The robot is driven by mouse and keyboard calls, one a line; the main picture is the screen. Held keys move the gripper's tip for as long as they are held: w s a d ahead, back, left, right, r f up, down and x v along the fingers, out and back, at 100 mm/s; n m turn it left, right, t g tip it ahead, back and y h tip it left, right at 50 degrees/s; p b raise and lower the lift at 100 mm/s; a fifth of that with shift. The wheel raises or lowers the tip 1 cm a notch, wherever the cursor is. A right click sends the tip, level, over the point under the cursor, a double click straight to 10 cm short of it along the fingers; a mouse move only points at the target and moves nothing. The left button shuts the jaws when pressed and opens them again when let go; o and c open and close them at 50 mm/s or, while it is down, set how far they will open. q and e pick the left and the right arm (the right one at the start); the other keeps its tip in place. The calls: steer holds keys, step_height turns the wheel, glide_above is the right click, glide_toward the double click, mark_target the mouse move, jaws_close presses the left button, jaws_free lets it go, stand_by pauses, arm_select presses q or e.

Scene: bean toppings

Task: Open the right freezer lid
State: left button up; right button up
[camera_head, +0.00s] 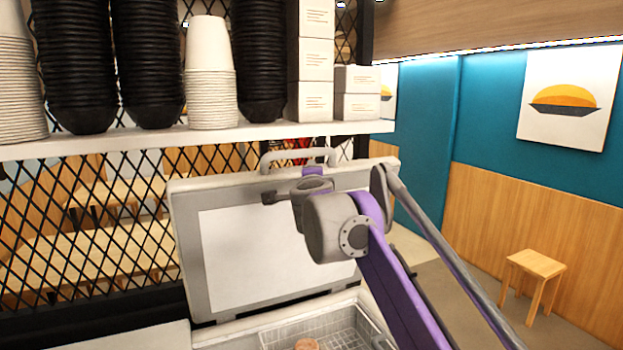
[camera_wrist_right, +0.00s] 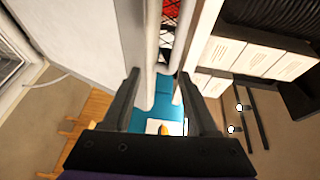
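The right freezer lid (camera_head: 188,250) stands raised, close to upright, in the head view, with its pale inner panel facing me. Its curved handle (camera_head: 265,162) is on the top edge. My right gripper (camera_head: 290,190) is in front of the lid's upper part, just below the handle. In the right wrist view its two dark fingers (camera_wrist_right: 158,100) are spread apart, with pale lid and handle parts (camera_wrist_right: 152,60) showing between and beyond them. I cannot tell whether they touch. The open freezer (camera_head: 240,328) shows a wire basket (camera_head: 345,335) below. My left gripper is not in view.
A white shelf (camera_head: 150,143) above the lid holds stacks of black bowls (camera_head: 75,70), white cups (camera_head: 210,75) and white boxes (camera_head: 315,60). A black mesh screen (camera_head: 110,250) stands behind. A wooden stool (camera_head: 535,265) is off to the right, with open floor around it.

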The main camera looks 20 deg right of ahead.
steer(key=shift+v, duration=2.05)
